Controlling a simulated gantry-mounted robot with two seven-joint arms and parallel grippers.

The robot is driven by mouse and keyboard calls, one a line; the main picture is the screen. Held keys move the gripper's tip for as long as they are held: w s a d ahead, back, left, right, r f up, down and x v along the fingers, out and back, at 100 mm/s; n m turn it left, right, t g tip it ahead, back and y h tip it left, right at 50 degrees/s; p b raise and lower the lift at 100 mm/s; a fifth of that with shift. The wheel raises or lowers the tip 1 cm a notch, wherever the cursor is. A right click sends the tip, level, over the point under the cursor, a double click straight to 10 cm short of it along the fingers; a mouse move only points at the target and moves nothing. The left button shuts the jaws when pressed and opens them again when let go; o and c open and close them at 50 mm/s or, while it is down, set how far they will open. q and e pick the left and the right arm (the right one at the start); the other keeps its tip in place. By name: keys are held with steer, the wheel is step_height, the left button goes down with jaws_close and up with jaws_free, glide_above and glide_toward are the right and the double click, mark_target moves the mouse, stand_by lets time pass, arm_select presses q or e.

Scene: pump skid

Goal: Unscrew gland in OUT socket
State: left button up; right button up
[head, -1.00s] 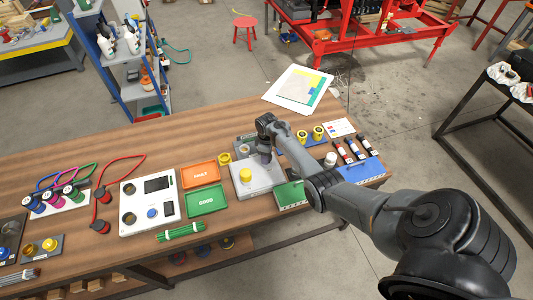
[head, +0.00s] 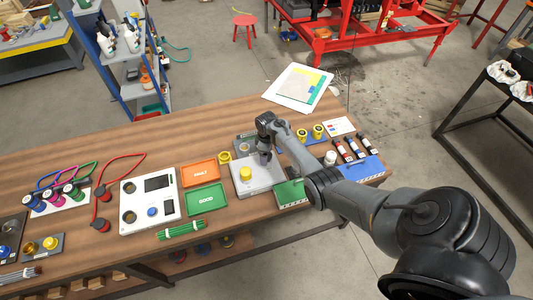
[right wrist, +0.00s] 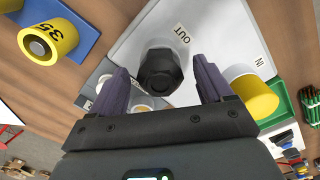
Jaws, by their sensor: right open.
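The grey-white block (head: 262,188) lies on the bench and shows OUT and IN labels in the right wrist view (right wrist: 205,35). A black hex-headed gland (right wrist: 160,72) stands at the OUT label. My right gripper (right wrist: 163,88) is open, with one finger on each side of the gland and visible gaps between. In the head view my right gripper (head: 264,157) is over the block's right part and hides the OUT socket. A yellow-capped piece (head: 245,174) stands at the block's IN side, and its yellow end shows in the right wrist view (right wrist: 258,96). My left gripper is not in view.
Green GOOD (head: 206,200) and orange FAULT (head: 200,173) trays lie left of the block. Yellow cylinders (head: 318,131) stand on a blue base behind my right arm. A white panel (head: 150,202) stands farther left. Bare bench lies behind the trays.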

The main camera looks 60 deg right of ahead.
steer(key=shift+a+r+m+p, duration=0.15)
steer(key=shift+m+p, duration=0.4)
steer(key=shift+m, duration=0.55)
steer(key=m+p, duration=0.1)
steer(key=m, duration=0.5)
steer(key=shift+m, duration=0.3)
steer(key=c, duration=1.1)
steer(key=n+p, duration=0.1)
steer(key=n, duration=0.1)
steer(key=shift+n, duration=0.3)
steer(key=n, duration=0.3)
steer(key=shift+d, duration=0.2)
steer(key=n, duration=0.3)
steer(key=shift+a+n, duration=0.1)
steer(key=shift+n, duration=0.2)
steer(key=o, duration=1.1)
